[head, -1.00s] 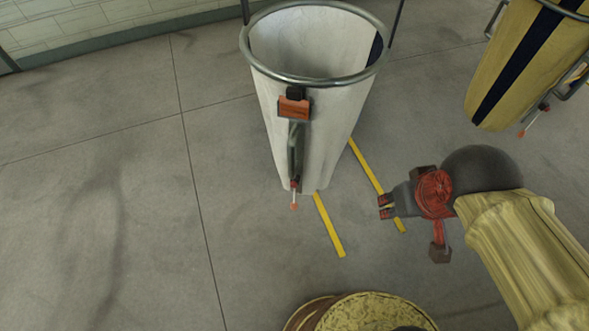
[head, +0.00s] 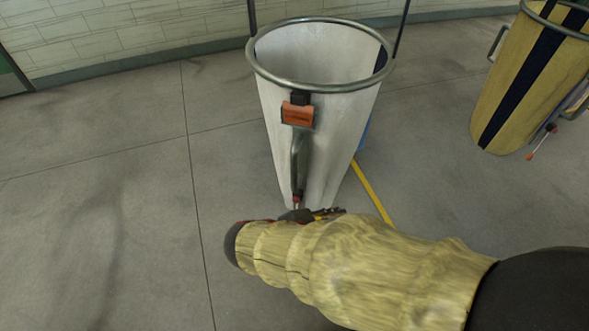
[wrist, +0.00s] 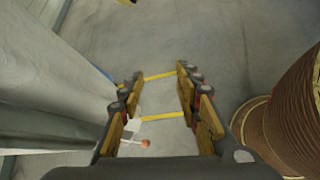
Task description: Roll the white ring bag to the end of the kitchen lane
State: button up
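The white ring bag (head: 330,140) stands upright on the floor in the head view, with a metal ring rim. An orange tag (head: 298,115), a vertical metal handle (head: 298,160) and a small red tip are on its near side. In the wrist view the bag's pale side (wrist: 45,80) fills the left. My gripper (wrist: 158,82) is open with nothing between its fingers, low beside the bag. A white lever with an orange-red tip (wrist: 145,143) shows below the fingers, near the left one. In the head view my sleeved arm hides most of the gripper and the bag's foot.
Yellow floor lines (head: 372,191) run beside the bag. A yellow bag with dark stripes (head: 512,90) stands at the right. A brown spool (wrist: 292,112) stands close right of my gripper in the wrist view. Floor at the left (head: 90,200) is clear; a tiled wall (head: 150,40) is behind.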

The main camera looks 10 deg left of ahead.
jog(key=w+a+n+t+y, duration=0.1)
jog(key=w+a+n+t, duration=0.2)
jog(key=a+n+t, duration=0.45)
jog(key=n+t+y+b, duration=0.1)
jog(key=n+t+y, duration=0.1)
jog(key=n, duration=0.2)
send_near(292, 167)
jog(key=x, duration=0.4)
jog(key=shift+m, duration=0.25)
jog(key=b+x, duration=0.2)
jog(key=x, duration=0.5)
jog(key=c, duration=0.4)
grip_shut()
